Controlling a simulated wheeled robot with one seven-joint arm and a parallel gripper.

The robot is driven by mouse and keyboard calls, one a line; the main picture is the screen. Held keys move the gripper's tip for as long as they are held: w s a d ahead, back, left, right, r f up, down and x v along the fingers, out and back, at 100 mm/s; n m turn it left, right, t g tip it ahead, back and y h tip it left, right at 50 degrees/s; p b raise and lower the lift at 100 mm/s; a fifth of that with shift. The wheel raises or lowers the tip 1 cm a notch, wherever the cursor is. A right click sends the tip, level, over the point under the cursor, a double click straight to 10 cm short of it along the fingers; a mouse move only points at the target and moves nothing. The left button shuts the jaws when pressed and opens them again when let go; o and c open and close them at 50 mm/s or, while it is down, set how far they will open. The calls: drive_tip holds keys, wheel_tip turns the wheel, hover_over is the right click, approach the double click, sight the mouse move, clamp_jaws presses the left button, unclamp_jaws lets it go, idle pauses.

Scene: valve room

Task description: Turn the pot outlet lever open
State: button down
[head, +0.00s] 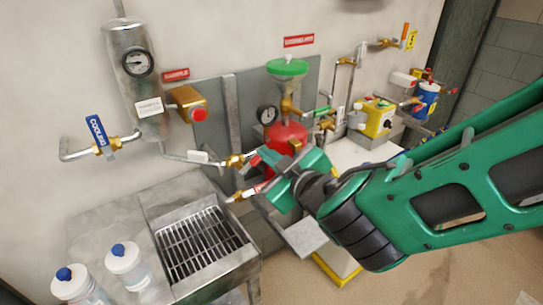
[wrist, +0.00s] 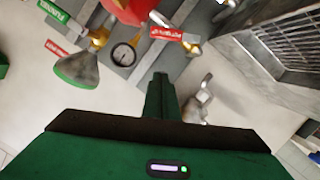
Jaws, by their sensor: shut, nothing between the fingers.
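The dosing pot (head: 286,136) is a red vessel with a green-topped funnel (head: 287,67), under a red wall sign. Its red body also shows at the top of the wrist view (wrist: 128,10). A red lever with white print (wrist: 166,32) sits by a brass valve (wrist: 191,47); I cannot read it surely as the pot outlet lever. In the head view, red lever parts (head: 254,161) show by a brass valve (head: 235,161), partly hidden by my gripper. My gripper (head: 268,178) is shut and empty, in front of the pot's lower side. Its shut fingers (wrist: 160,92) point toward the pipework, apart from the printed lever.
A grated steel sink (head: 203,243) with two blue-capped bottles (head: 124,262) stands at lower left. A cylinder with a gauge (head: 137,62) and a blue-tagged lever (head: 96,130) are on the wall. A yellow box (head: 376,117) and a blue container (head: 427,98) stand right of the pot.

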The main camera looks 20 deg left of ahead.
hover_over(255, 162)
drive_tip(key=s, duration=0.2)
drive_tip(key=f, duration=0.2)
drive_tip(key=shift+w+d+f, duration=0.25)
drive_tip(key=shift+d+f, duration=0.1)
drive_tip(key=shift+f, duration=0.2)
drive_tip(key=shift+w+d+f, duration=0.25)
drive_tip(key=shift+d+f, duration=0.1)
drive_tip(key=shift+f, duration=0.2)
drive_tip(key=shift+w+d+f, duration=0.25)
drive_tip(key=shift+d+f, duration=0.1)
drive_tip(key=shift+f, duration=0.2)
drive_tip(key=shift+a, duration=0.1)
